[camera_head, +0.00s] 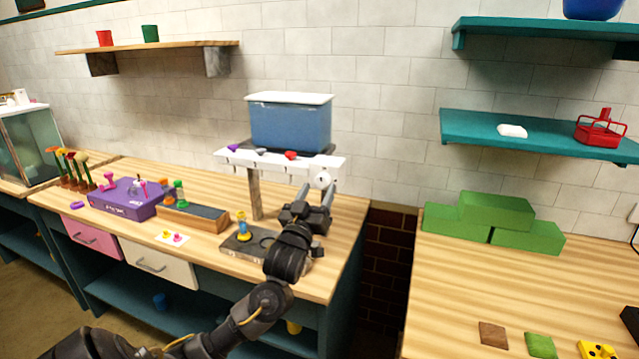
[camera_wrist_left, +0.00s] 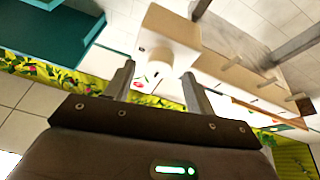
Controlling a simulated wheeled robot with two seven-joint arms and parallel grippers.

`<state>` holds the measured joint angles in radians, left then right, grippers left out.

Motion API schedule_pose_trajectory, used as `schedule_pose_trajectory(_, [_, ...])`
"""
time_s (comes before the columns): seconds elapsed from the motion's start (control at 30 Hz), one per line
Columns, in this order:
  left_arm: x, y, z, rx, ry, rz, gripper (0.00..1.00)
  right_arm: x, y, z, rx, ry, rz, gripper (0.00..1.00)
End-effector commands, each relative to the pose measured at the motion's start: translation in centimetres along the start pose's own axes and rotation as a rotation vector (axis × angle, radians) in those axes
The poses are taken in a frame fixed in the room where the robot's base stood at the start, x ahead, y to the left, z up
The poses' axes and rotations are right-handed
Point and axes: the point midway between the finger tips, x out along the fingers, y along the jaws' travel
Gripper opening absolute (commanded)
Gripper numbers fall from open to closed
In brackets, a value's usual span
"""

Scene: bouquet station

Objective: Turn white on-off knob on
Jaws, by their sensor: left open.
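The white round knob (camera_head: 322,179) is on the right end of the white stand (camera_head: 240,158) that carries a blue water tank (camera_head: 290,124). My left gripper (camera_head: 317,193) is open just in front of and below the knob. In the left wrist view the white knob (camera_wrist_left: 156,62) shows between the two open fingertips (camera_wrist_left: 158,76), with a small red mark near its lower edge. I cannot tell whether either finger touches it. My right gripper is not in view.
Small purple, grey and red pieces (camera_head: 291,155) sit along the stand's front. A dark board (camera_head: 243,243) with a yellow and blue peg lies below. A purple box (camera_head: 130,198) is further left. Green blocks (camera_head: 497,219) stand on the right table, across a gap.

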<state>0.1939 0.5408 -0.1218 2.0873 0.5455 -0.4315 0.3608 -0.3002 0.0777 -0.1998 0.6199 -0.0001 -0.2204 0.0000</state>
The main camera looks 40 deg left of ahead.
Motion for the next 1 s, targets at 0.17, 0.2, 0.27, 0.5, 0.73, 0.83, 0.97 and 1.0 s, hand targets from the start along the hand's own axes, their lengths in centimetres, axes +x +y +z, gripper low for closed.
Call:
schedule_pose_trajectory(0.17, [1.6, 0.0, -0.1, 0.0, 0.0, 0.0, 0.55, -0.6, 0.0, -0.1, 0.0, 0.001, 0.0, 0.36])
schedule_pose_trajectory(0.2, [1.7, 0.0, 0.0, 0.0, 0.0, 0.0, 0.55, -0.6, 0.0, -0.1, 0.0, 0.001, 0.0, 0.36])
schedule_pose_trajectory(0.27, [1.8, 0.0, 0.0, 0.0, -0.001, 0.0, 0.55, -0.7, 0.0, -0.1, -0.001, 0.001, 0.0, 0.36])
schedule_pose_trajectory(0.5, [1.8, 0.0, 0.1, 0.0, -0.001, 0.0, 0.52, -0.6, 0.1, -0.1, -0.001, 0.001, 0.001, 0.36])
schedule_pose_trajectory(0.73, [1.8, 0.0, 0.1, 0.0, -0.001, 0.0, 0.22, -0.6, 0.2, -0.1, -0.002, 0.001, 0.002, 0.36])
schedule_pose_trajectory(0.83, [1.8, 0.0, 0.1, 0.0, -0.001, 0.0, 0.1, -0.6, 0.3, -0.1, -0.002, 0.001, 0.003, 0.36])
schedule_pose_trajectory(0.97, [1.8, 0.0, 0.1, 0.005, -0.001, 0.002, 0.1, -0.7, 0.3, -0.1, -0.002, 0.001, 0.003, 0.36])
schedule_pose_trajectory(1.0, [1.8, 0.0, 0.0, 0.01, -0.002, 0.004, 0.1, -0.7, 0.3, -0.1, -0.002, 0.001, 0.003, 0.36])
